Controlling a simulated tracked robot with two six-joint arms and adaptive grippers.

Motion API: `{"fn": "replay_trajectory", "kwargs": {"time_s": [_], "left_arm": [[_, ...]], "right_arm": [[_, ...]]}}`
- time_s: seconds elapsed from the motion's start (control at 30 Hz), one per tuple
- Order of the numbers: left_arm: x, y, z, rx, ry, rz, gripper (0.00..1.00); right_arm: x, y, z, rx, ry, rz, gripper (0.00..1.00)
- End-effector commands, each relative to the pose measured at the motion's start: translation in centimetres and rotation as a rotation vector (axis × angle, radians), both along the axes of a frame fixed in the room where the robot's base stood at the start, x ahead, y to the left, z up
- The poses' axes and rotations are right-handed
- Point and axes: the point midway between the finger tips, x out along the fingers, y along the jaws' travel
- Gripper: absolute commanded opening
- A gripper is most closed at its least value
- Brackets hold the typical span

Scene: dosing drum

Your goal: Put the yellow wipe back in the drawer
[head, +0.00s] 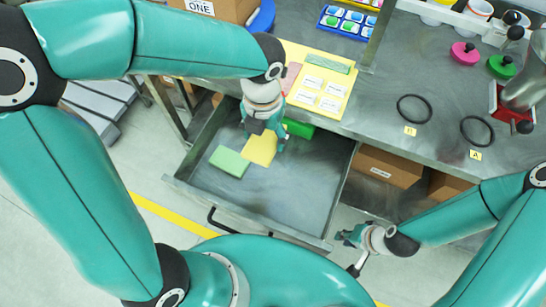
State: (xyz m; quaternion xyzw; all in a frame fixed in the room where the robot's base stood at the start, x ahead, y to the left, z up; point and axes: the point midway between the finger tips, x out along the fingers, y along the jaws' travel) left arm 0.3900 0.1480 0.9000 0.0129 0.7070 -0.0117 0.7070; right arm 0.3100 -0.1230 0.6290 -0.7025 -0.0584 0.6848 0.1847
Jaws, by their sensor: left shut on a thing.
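The drawer (290,195) under the bench is pulled open. The yellow wipe (261,151) is in the drawer area, below and partly hidden by my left gripper (268,138). That gripper reaches down into the drawer and is shut on the wipe. I cannot tell whether the wipe touches the drawer floor. A light green wipe (229,162) lies in the drawer to its left. My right gripper (346,238) is outside, by the drawer's front right corner; its fingers are too small to read.
A darker green block (299,129) lies at the drawer's back. On the bench, a yellow board (347,80) with white labels holds a green wipe (329,62) and a pink one (292,76). Two black rings (413,121) lie further right. The drawer's right half is clear.

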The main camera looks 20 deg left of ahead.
Motion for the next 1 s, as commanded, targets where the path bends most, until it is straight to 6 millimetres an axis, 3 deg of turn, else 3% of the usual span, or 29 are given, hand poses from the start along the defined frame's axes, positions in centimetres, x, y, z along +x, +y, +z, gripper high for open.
{"fn": "replay_trajectory", "kwargs": {"time_s": [0.43,0.6,0.77,1.0], "left_arm": [[-0.1,0.0,-11.7,0.001,0.007,-0.001,0.35],[0.0,-0.1,-14.0,0.000,0.002,-0.001,0.35],[0.0,-0.1,-14.9,0.000,0.002,0.000,0.35],[0.0,-0.1,-18.3,0.001,0.003,-0.002,0.35]], "right_arm": [[0.0,0.0,-2.4,0.000,0.000,0.000,0.23],[0.0,0.0,-3.0,0.000,0.000,0.000,0.23],[0.0,0.0,-3.2,0.000,0.000,0.000,0.23],[0.0,0.0,-4.5,0.000,0.000,0.000,0.23]]}}
